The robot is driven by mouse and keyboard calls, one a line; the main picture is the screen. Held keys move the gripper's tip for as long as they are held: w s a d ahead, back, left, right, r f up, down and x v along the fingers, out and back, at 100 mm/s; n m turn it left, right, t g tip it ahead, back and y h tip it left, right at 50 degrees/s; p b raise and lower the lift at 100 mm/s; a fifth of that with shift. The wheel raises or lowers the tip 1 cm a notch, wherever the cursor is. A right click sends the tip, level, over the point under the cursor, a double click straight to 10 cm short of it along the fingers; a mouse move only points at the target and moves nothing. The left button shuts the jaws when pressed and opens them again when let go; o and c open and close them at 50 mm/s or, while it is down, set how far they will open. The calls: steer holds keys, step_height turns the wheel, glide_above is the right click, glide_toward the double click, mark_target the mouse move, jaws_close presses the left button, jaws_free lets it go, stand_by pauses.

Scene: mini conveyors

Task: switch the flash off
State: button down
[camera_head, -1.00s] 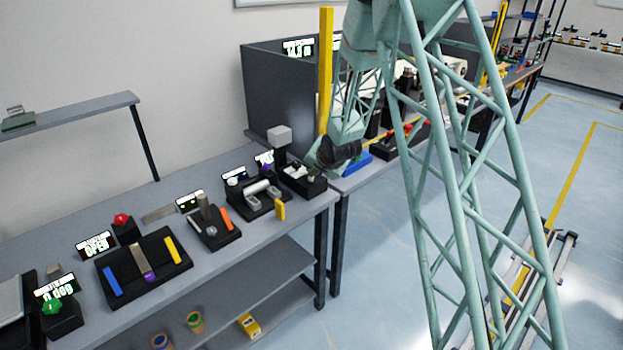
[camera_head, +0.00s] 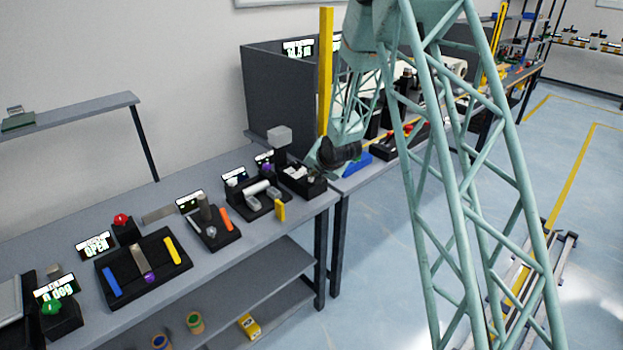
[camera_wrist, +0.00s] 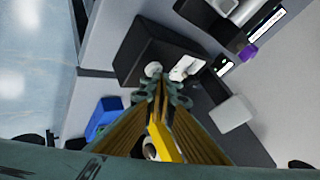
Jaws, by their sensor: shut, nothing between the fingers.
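A black box (camera_head: 303,181) with pale controls on top stands at the right end of the near bench. A white block (camera_head: 279,136) on a dark post rises behind it and looks like a flash head; it also shows in the wrist view (camera_wrist: 232,113). In the wrist view the black box (camera_wrist: 138,52) carries a round white knob (camera_wrist: 153,70) and a white rocker-like switch (camera_wrist: 187,68). My gripper (camera_wrist: 161,93) is shut and empty, its tips over the box's edge near the knob. Contact cannot be told. In the head view my gripper is beside the box, its tips unclear.
A yellow post (camera_head: 325,70) stands close behind my gripper. A blue object (camera_head: 356,164) lies just right of it, also in the wrist view (camera_wrist: 104,118). A device with a roller (camera_head: 257,189) is left of the box. A dark partition (camera_head: 275,95) stands behind.

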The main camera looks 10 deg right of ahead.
steer(key=shift+r, duration=0.15)
steer(key=shift+r+p, duration=0.45)
steer(key=shift+r, duration=0.2)
steer(key=shift+r+p, duration=1.65)
steer(key=shift+r, duration=0.85)
steer(key=shift+r, duration=0.1)
